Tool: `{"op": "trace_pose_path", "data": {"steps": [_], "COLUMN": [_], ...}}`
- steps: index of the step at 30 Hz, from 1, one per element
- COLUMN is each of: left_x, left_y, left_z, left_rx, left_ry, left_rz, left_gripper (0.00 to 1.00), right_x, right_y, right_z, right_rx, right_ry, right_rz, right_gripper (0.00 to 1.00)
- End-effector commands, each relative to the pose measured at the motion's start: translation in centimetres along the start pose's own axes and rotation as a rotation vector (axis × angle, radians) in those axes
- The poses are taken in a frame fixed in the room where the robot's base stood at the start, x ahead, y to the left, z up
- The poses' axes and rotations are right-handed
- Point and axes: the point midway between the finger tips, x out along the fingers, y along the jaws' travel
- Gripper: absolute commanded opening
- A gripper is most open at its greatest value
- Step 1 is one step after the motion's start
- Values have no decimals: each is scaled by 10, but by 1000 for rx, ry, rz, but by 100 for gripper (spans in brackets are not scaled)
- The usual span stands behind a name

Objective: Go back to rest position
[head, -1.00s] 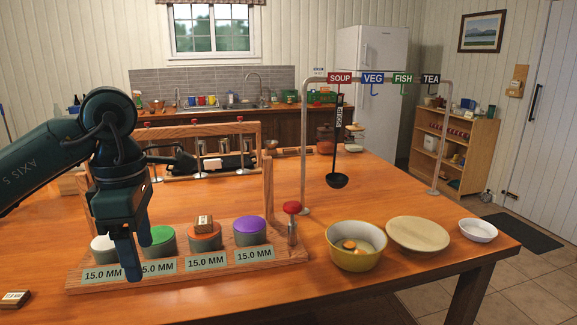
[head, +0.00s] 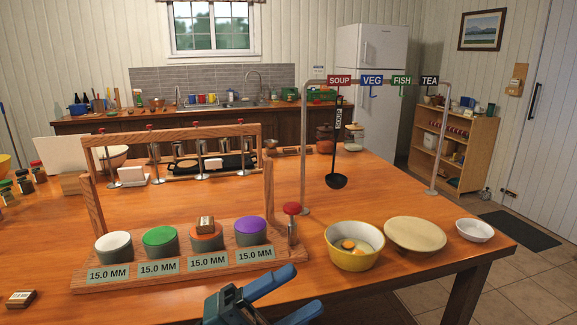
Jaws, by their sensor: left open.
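My left gripper (head: 306,287) shows at the bottom middle of the head view, in front of the table's near edge. Its two blue fingers are apart with nothing between them. The rest of the left arm is below the picture. My right gripper is not in view. The wooden rack (head: 179,272) with white, green, orange and purple lidded cylinders stands on the table (head: 120,298), behind and left of the gripper. A small labelled wooden block (head: 205,225) sits on the orange cylinder.
A metal rail (head: 304,150) with SOUP, VEG, FISH and TEA signs holds a black ladle (head: 337,181). Another small block (head: 21,299) lies front left.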

Motion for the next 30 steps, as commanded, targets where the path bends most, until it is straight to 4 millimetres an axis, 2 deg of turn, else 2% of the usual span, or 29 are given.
{"op": "trace_pose_path", "data": {"steps": [3,5,7,10,12,15,18,21,30], "left_x": [-43,-73,-113,-175,-213,-254,-281,-295,-300], "left_y": [25,45,73,116,143,172,190,199,203], "left_z": [30,42,47,36,20,-9,-34,-49,-54], "left_rx": [-290,-433,-601,-830,-964,-1117,-1218,-1272,-1291], "left_ry": [-363,-545,-757,-1043,-1209,-1396,-1521,-1588,-1610], "left_rz": [-88,-117,-142,-160,-163,-162,-157,-152,-149], "left_gripper": [62,62,62,62,62,62,62,62,62], "right_x": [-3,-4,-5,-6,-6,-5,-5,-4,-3], "right_y": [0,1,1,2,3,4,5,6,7], "right_z": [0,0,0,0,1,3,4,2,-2], "right_rx": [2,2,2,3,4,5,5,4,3], "right_ry": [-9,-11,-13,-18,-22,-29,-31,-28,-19], "right_rz": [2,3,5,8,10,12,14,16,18], "right_gripper": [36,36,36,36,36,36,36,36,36]}}
